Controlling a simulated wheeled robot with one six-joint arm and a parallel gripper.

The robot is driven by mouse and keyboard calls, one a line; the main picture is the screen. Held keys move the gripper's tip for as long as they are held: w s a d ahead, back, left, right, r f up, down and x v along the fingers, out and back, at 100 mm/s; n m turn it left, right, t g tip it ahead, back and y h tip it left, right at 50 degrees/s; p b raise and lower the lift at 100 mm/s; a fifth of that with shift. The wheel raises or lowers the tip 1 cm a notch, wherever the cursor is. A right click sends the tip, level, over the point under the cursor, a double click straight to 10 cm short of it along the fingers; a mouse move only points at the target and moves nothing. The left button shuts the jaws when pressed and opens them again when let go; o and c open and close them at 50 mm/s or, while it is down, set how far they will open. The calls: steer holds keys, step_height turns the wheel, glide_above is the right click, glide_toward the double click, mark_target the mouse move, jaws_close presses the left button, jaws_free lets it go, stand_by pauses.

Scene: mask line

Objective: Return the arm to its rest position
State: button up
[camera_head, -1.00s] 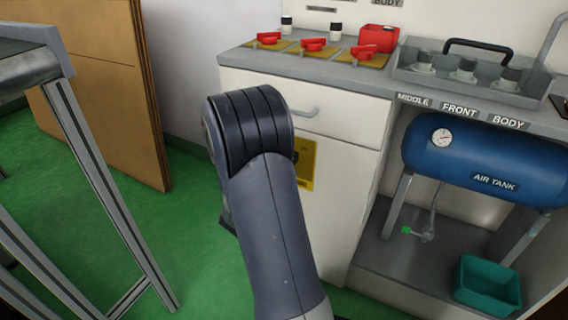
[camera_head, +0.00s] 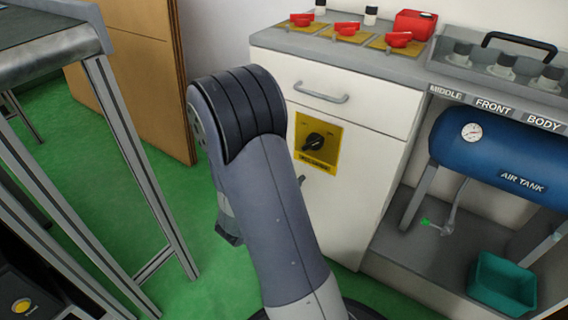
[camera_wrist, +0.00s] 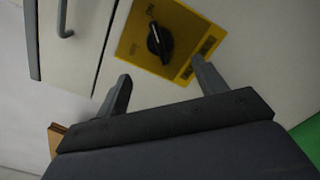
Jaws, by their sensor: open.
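My arm (camera_head: 270,200) rises from the bottom middle of the head view and bends at a dark ribbed joint. My gripper (camera_wrist: 162,88) shows in the wrist view with its two grey fingers spread apart and nothing between them. Beyond the fingers is a yellow plate with a black rotary knob (camera_wrist: 159,40) on a white cabinet front. The same knob (camera_head: 315,141) shows in the head view to the right of my arm.
The white cabinet (camera_head: 372,160) has a drawer handle (camera_head: 321,94) and red valve handles (camera_head: 347,28) on top. A blue air tank (camera_head: 500,150) and teal bin (camera_head: 503,284) stand right. A metal-legged table (camera_head: 130,160) is close on the left. Green floor is open between.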

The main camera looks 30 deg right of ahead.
mark_target(311, 146)
steer(key=shift+d, duration=0.15)
steer(key=b+x, duration=0.2)
steer(key=x, duration=0.8)
steer(key=shift+d, duration=0.1)
steer(key=shift+w+d, duration=0.15)
steer(key=shift+d, duration=0.1)
steer(key=shift+r, duration=0.1)
steer(key=shift+a, duration=0.1)
